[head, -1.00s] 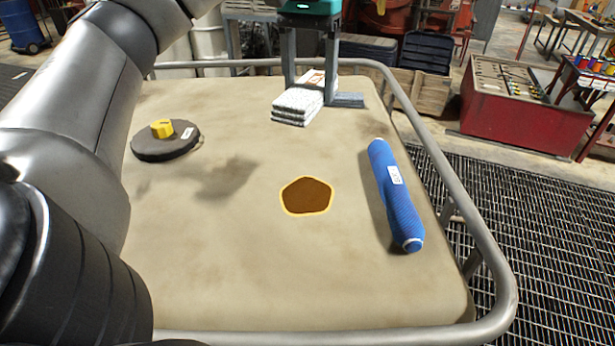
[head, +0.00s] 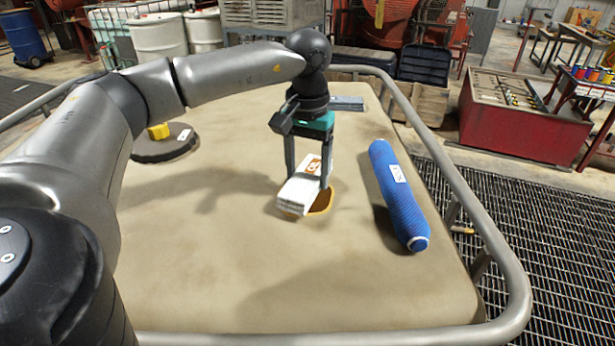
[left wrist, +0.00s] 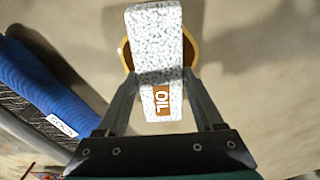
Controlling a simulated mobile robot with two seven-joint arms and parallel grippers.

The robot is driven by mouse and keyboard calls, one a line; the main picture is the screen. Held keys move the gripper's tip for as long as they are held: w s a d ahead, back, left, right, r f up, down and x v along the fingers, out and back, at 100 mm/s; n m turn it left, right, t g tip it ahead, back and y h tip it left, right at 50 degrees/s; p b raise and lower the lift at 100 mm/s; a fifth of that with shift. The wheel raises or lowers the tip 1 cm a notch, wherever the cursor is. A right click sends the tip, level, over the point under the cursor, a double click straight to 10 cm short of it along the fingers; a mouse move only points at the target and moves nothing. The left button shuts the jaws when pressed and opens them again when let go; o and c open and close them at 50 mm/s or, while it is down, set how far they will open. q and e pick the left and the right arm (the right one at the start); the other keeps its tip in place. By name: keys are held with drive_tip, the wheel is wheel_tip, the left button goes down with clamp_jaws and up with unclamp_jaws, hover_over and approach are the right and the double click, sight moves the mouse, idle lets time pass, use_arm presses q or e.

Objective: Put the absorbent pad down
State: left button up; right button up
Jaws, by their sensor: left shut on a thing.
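The absorbent pad (head: 298,191) is a white speckled folded block with an orange-brown label. My left gripper (head: 309,178) is shut on it, one finger on each side. The pad is tilted and hangs over the brown five-sided patch with a yellow rim (head: 322,203), covering much of it. In the left wrist view the pad (left wrist: 156,45) shows the label "OIL" between the fingers (left wrist: 160,85), and the patch's rim (left wrist: 126,55) shows on both sides of it. Whether the pad touches the surface is hard to tell. My right gripper is not in view.
A blue roll (head: 398,195) lies right of the patch. A grey-blue flat piece (head: 347,103) lies at the back. A metal rail (head: 470,215) borders the beige top (head: 220,265), whose front is clear.

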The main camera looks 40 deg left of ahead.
sight(308, 175)
use_arm(q)
drive_tip(key=shift+f, duration=0.75)
drive_tip(key=shift+f, duration=0.2)
drive_tip(key=o, duration=1.3)
drive_tip(key=shift+r, duration=0.1)
drive_tip(key=shift+o, duration=0.2)
wheel_tip(308, 175, up, 12)
drive_tip(key=shift+r, duration=0.15)
